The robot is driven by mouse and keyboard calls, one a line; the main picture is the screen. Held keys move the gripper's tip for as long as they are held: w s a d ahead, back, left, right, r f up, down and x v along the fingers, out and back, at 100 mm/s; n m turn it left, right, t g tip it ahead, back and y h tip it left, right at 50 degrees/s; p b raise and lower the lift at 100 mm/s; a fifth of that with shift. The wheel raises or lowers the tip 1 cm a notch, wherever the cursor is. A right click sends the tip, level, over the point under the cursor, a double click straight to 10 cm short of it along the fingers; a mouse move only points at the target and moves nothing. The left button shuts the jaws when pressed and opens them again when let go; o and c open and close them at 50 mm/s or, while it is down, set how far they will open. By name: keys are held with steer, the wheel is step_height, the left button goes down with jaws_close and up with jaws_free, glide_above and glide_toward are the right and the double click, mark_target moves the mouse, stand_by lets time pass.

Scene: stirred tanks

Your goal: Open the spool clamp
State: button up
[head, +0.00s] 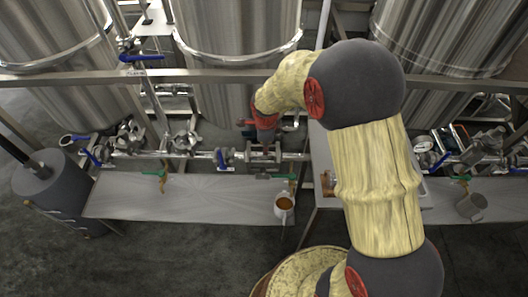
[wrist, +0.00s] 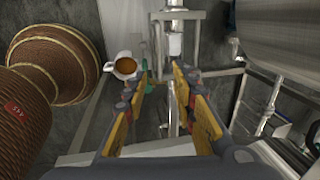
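My gripper (wrist: 165,88) shows in the wrist view with its two yellow-and-black fingers spread apart and nothing seen held between them. A metal pipe (wrist: 174,17) with a pale cylindrical part (wrist: 175,44) lies just beyond the fingertips. In the head view my arm reaches to the pipe line in front of the middle tank, and the gripper end is small and partly blended with the fittings. A pipe fitting with a clamp-like shape (head: 262,153) is there, close under the arm's end. I cannot tell whether the clamp is latched or whether the fingers touch it.
A mug with brown liquid (head: 284,203) stands on the low bench (head: 200,195) below a green-handled valve (head: 288,177). Steel tanks (head: 235,30) and a horizontal rail (head: 200,77) stand behind. Blue-handled valves (head: 222,157) are along the pipe.

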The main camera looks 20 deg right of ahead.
steer(key=f, duration=0.2)
steer(key=f+b, duration=0.1)
steer(key=f, duration=0.2)
steer(key=w+f+b, duration=0.1)
steer(key=f, duration=0.1)
steer(key=shift+w+d+f, duration=0.1)
steer(key=shift+d+f, duration=0.1)
steer(key=shift+d, duration=0.05)
jaws_close()
stand_by(0.7)
